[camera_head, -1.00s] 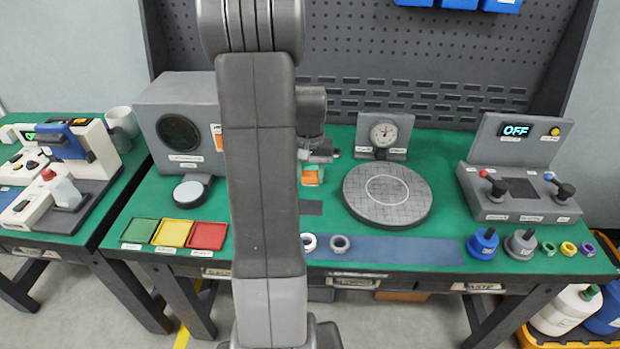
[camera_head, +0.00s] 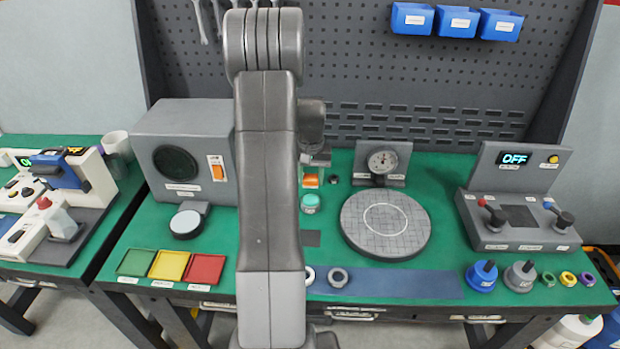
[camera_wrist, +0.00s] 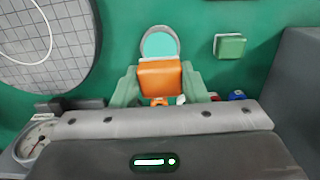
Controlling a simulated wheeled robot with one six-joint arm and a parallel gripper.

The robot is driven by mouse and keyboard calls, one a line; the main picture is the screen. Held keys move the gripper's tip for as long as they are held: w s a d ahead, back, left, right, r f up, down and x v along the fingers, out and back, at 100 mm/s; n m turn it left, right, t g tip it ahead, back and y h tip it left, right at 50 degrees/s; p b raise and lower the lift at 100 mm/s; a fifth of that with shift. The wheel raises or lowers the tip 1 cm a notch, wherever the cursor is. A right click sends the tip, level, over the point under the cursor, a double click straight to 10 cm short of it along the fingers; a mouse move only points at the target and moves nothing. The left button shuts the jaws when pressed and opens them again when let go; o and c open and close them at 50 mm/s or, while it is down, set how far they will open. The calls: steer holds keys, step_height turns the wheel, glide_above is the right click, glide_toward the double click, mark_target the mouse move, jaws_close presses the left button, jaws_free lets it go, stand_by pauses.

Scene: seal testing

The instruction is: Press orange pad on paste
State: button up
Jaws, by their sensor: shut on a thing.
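My gripper (camera_wrist: 160,84) is shut on the orange pad (camera_wrist: 160,78), a small block held between its two pale green fingers. In the head view the orange pad (camera_head: 310,181) shows just right of my arm, with most of my gripper hidden. The paste is a round teal surface (camera_wrist: 159,45) in a small pot, just beyond the pad in the wrist view. In the head view the pot (camera_head: 310,203) stands on the green table, in front of the pad. The wrist view overlaps pad and pot edge, so I cannot tell whether they touch.
A round gridded plate (camera_head: 387,222) lies right of the pot, with a dial gauge (camera_head: 382,161) behind it. A grey box (camera_head: 186,150) stands left of my arm. A small green block (camera_wrist: 230,46) lies near the pot. Coloured trays (camera_head: 170,265) line the front left.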

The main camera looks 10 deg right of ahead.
mark_target(311, 201)
steer(key=shift+f+b, duration=1.7)
steer(key=shift+f, duration=1.1)
steer(key=shift+s+f+b, duration=0.1)
steer(key=shift+f+b, duration=0.3)
steer(key=shift+f, duration=0.15)
steer(key=shift+r, duration=0.1)
steer(key=shift+r+p, duration=2.3)
steer(key=shift+r, duration=1.15)
